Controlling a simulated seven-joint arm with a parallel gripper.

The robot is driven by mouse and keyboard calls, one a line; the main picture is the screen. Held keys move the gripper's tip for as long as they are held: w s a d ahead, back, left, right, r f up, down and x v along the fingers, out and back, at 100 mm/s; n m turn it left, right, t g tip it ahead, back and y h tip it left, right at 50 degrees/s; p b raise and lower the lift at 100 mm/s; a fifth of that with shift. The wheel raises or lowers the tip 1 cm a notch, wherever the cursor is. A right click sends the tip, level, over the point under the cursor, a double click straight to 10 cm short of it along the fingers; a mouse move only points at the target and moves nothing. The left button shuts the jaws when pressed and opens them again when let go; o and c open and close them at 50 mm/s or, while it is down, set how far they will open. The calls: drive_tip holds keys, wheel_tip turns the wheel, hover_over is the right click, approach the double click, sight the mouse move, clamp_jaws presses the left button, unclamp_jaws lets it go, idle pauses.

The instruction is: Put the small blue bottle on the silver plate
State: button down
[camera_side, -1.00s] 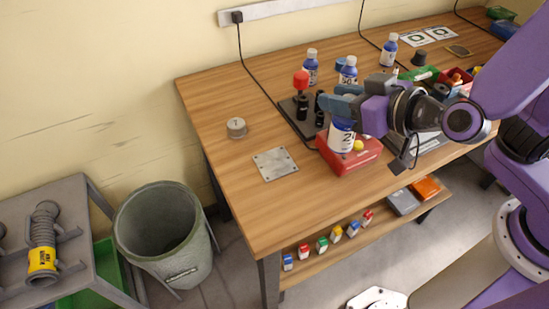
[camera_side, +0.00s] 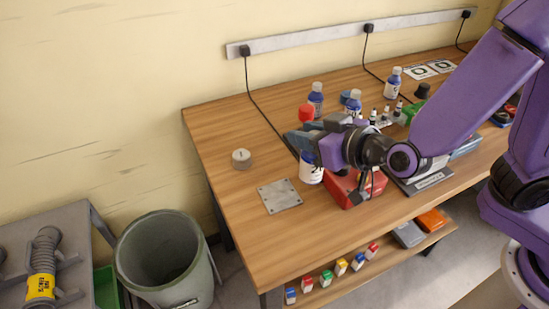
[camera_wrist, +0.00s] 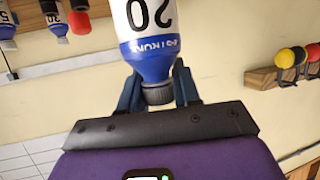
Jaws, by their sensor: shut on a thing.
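A blue bottle with a white label (camera_side: 311,172) hangs from my gripper (camera_side: 304,141), beside the red box. In the wrist view the bottle (camera_wrist: 148,30) shows "20" on its label. My gripper (camera_wrist: 157,92) is shut around its dark cap and neck. The silver plate (camera_side: 279,196), a flat square with small holes, lies bare on the table just left of and nearer than the bottle. I cannot tell whether the bottle's base touches the table. Other blue bottles stand farther back: one (camera_side: 316,99), one (camera_side: 354,103) and one (camera_side: 393,84).
A red box (camera_side: 354,187) is close right of the held bottle. A red-topped item (camera_side: 306,113) stands behind my gripper. A grey round weight (camera_side: 241,159) sits left of it, behind the plate. The table's front left is clear. A grey bin (camera_side: 160,262) stands on the floor at left.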

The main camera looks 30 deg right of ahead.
drive_tip(key=w+a+f, duration=0.4)
drive_tip(key=w+f, duration=0.1)
drive_tip(key=f, duration=0.4)
drive_tip(key=shift+w+f, duration=0.4)
drive_tip(key=shift+f, duration=0.2)
idle(0.3)
drive_tip(key=c, duration=0.8)
unclamp_jaws()
drive_tip(key=v, duration=1.2)
drive_tip(key=shift+r, duration=0.25)
